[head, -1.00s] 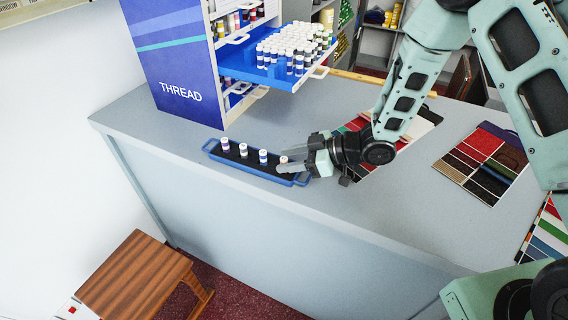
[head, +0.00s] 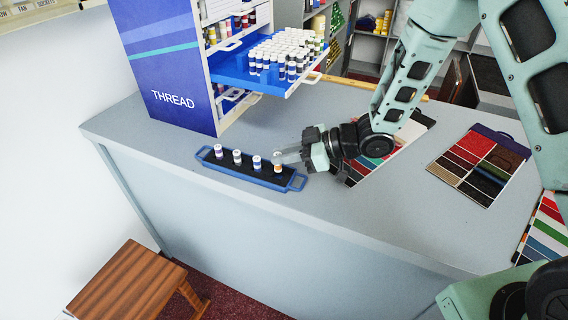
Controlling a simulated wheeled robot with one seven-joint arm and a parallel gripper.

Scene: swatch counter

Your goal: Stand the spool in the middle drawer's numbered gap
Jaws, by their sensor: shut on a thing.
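The spool (head: 278,169), with an orange label, is at the right end of a blue tray with a dark inside. My gripper (head: 281,157) is shut on its upper part from the right. The fingers hide much of the spool's top. I cannot tell whether its base touches the tray. The middle drawer (head: 229,77) is blue, pulled out of the thread cabinet (head: 168,72), and holds many white-capped spools in rows. Its numbered gap is too small to make out.
The blue tray (head: 298,184) holds 3 other white-capped spools, left of my gripper. Fabric swatch cards (head: 480,165) lie on the counter at the right. The grey counter (head: 370,215) is clear in front of my arm. A wooden stool (head: 125,283) stands at the lower left.

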